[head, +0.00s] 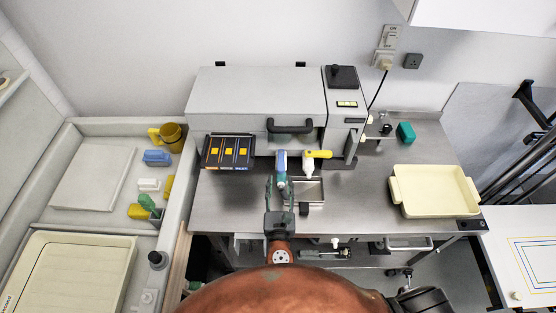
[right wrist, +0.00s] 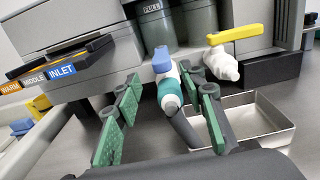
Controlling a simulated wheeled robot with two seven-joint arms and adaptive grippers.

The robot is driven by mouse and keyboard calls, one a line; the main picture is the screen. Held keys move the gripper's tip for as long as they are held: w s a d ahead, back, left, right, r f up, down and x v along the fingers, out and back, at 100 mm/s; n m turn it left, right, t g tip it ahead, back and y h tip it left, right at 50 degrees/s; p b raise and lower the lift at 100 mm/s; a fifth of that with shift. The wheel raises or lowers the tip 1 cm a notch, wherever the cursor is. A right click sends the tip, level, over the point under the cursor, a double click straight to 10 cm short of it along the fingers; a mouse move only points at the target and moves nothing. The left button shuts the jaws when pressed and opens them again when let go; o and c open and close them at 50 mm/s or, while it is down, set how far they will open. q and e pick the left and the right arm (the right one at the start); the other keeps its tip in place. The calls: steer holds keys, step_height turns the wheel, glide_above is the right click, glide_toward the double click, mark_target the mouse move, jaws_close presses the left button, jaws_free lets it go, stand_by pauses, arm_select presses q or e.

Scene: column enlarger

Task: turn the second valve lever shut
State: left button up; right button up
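Two valves stick out of the front of the grey machine. One has a blue lever (head: 281,160) that points along its spout, with a teal and white body below; the blue lever also shows in the right wrist view (right wrist: 161,61). The other has a yellow lever (head: 319,154) turned crosswise to the right over a white spout; the yellow lever shows in the right wrist view too (right wrist: 234,34). My right gripper (head: 281,186) is open, its green-padded fingers on either side of the blue-lever valve's spout, seemingly without gripping it. My left gripper is not in view.
A metal tray (right wrist: 283,132) lies below the valves. A dark rack (head: 228,166) with INLET, MIDDLE and WARM labels is left of them. A cream tray (head: 407,208) stands at the right. The steel bench (head: 350,205) between is clear. A sink area lies left.

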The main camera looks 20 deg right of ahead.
mark_target(281, 173)
steer(key=x, duration=0.3)
steer(key=shift+w+d+r, duration=0.2)
steer(key=shift+w+d, duration=0.05)
steer(key=shift+w, duration=0.1)
steer(key=shift+x, duration=1.1)
steer(key=shift+w+d+f, duration=0.1)
steer(key=shift+w, duration=0.35)
steer(key=c, duration=0.6)
jaws_close()
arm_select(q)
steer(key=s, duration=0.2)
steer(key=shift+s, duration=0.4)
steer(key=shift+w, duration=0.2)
